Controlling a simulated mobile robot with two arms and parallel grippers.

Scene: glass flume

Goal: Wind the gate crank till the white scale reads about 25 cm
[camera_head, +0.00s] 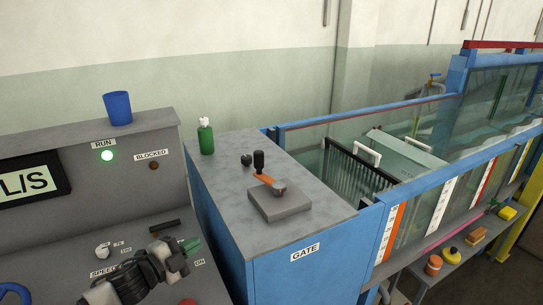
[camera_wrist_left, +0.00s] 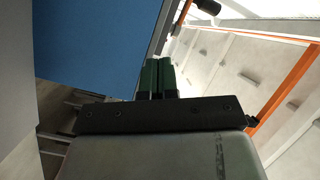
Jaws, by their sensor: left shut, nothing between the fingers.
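The gate crank (camera_head: 268,181) has an orange arm and an upright black handle. It sits on a grey block on top of the blue cabinet labelled GATE. My left gripper (camera_head: 190,244) is over the control desk, to the left of and below the crank, apart from it. Its green fingers are together and empty, and they also show in the left wrist view (camera_wrist_left: 158,76). A white scale (camera_head: 444,208) stands on the flume's glass side. Another white strip beside an orange one (camera_head: 396,232) is nearer the cabinet. Their numbers are too small to read. My right gripper is out of view.
The GATE cabinet (camera_head: 225,160) carries a green bottle (camera_head: 206,137) at its back left. Several small items lie on the shelf below the flume. The cabinet top's front is clear.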

